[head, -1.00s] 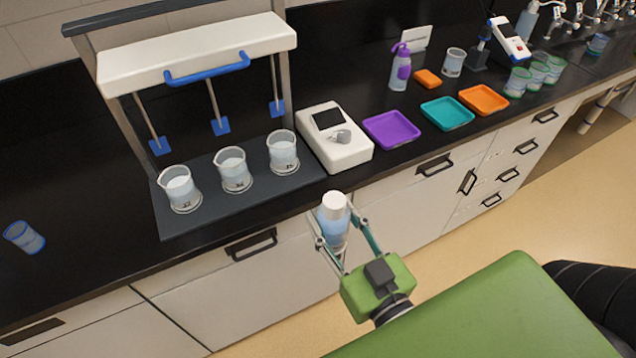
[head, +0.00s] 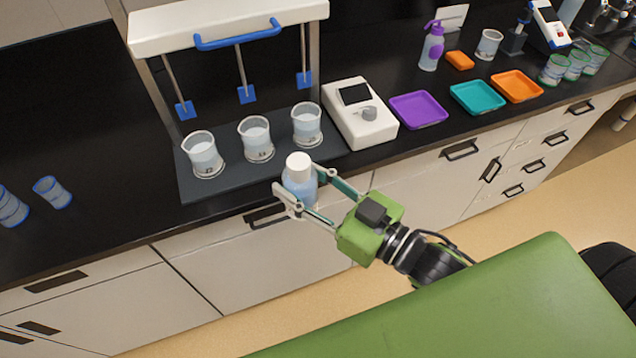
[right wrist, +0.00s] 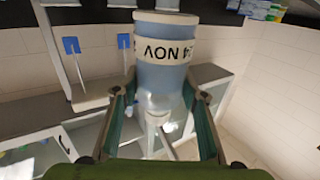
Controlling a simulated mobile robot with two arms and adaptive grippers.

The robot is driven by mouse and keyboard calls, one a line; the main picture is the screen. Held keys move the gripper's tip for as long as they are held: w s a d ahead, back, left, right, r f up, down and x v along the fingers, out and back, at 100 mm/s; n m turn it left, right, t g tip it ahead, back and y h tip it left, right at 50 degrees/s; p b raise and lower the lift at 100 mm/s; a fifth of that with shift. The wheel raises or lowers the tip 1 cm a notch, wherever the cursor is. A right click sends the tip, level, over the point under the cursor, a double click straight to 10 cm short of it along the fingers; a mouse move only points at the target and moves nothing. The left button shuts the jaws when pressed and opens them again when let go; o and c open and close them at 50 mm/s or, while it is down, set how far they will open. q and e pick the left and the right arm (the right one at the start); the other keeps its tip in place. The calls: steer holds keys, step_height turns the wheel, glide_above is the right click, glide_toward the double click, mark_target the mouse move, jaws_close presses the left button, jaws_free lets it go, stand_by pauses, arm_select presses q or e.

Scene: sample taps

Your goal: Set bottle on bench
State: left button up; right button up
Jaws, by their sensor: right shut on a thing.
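A clear bottle (head: 300,184) with a white cap and pale blue liquid is held upright in my right gripper (head: 307,192). In the head view it shows in front of the bench's front edge, over the drawer fronts. In the right wrist view the bottle (right wrist: 170,65) sits between the two fingers, with a label reading partly "24 NOV". The black bench (head: 90,235) runs along the wall behind it. My left gripper is not in view.
A paddle stirrer (head: 230,30) stands over several beakers on a dark base (head: 215,185) close behind the bottle. A white meter (head: 360,115) and purple tray (head: 418,109) are to the right. Blue-rimmed cups (head: 52,192) stand at left. Bench top between cups and base is bare.

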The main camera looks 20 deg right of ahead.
steer(key=w+a+r+n+g+y, duration=0.2)
steer(key=w+a+n+g+y, duration=0.2)
steer(key=a+n+g+y, duration=0.2)
steer(key=shift+a+r+g, duration=0.3)
steer(key=shift+a+g, duration=0.2)
steer(key=shift+a, duration=0.75)
steer(key=shift+n+g+y, duration=0.3)
steer(key=shift+y, duration=0.1)
steer(key=shift+d, duration=0.15)
